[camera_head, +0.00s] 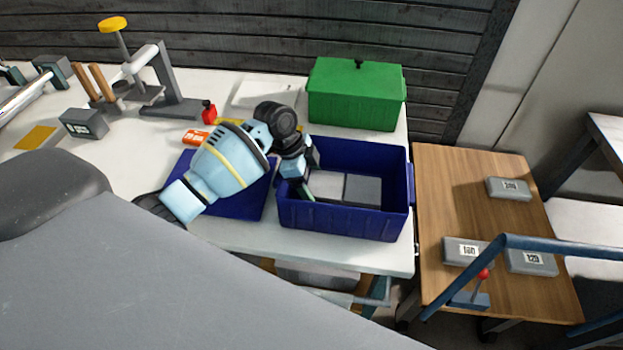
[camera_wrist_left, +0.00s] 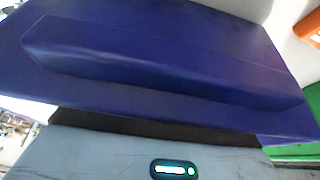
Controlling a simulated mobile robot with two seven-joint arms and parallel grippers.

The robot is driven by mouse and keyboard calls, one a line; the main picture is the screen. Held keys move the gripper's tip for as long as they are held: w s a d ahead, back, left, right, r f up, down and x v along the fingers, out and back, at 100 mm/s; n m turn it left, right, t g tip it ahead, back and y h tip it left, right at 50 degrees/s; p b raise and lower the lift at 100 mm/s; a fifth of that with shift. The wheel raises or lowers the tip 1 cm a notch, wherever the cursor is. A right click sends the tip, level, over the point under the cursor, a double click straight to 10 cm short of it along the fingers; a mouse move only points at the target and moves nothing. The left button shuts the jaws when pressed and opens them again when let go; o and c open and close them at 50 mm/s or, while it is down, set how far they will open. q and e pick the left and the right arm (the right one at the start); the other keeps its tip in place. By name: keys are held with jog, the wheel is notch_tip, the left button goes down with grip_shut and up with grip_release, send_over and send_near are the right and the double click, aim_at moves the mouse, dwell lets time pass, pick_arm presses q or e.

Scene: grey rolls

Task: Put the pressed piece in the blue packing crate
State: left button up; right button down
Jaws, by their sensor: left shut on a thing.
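The blue packing crate (camera_head: 343,218) stands on the white table near its right end. My left gripper (camera_head: 303,178) points down into the crate at its left side. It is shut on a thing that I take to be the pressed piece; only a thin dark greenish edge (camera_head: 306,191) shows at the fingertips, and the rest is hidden. A pale grey and a darker grey flat area (camera_head: 362,189) show on the crate's floor. In the left wrist view a dark blue ridged surface (camera_wrist_left: 160,65) fills most of the picture, and the fingertips do not show. My right gripper is not in view.
A green box (camera_head: 355,95) stands right behind the crate. A dark blue mat or tray (camera_head: 247,205) lies left of it under my arm. A press (camera_head: 165,90) stands further left. A wooden table (camera_head: 450,190) with grey labelled blocks is at the right.

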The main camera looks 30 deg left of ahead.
pick_arm(q)
jog(key=o, duration=1)
jog(key=v, duration=1.2)
jog(key=shift+p, duration=0.4)
